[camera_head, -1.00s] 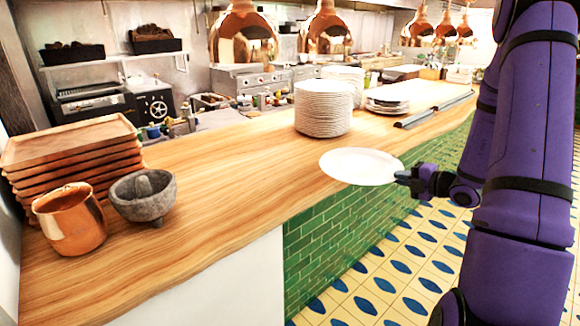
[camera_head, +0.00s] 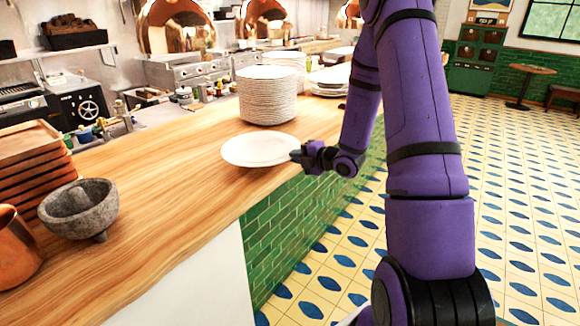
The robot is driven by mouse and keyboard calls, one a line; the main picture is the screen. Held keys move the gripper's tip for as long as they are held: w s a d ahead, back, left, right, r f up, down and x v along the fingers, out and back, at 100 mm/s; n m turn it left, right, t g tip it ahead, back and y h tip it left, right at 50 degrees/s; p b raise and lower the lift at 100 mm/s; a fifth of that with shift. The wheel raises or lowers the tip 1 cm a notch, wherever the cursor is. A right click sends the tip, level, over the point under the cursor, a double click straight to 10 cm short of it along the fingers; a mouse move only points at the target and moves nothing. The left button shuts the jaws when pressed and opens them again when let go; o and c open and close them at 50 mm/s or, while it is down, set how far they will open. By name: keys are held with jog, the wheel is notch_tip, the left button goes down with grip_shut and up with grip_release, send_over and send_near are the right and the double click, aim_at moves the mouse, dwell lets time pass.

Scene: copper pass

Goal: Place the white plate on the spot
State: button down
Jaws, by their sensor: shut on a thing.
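The white plate (camera_head: 258,150) is level at the front edge of the wooden counter, in front of the tall plate stack. My gripper (camera_head: 299,157) is shut on the plate's right rim. I cannot tell whether the plate touches the counter or hangs just above it. No marked spot stands out on the counter (camera_head: 165,185).
A tall stack of white plates (camera_head: 267,96) stands behind the held plate, with more stacks farther right. A stone mortar (camera_head: 78,209), a copper mug (camera_head: 14,248) and stacked wooden trays (camera_head: 30,172) stand at the left. The counter between mortar and plate is bare.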

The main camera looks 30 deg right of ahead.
jog(key=shift+w+a, duration=0.5)
jog(key=shift+a, duration=0.05)
jog(key=f, duration=0.3)
jog(key=shift+w+a+f, duration=0.2)
jog(key=shift+f, duration=0.1)
jog(key=c, duration=1.3)
grip_release()
jog(key=shift+s, duration=0.1)
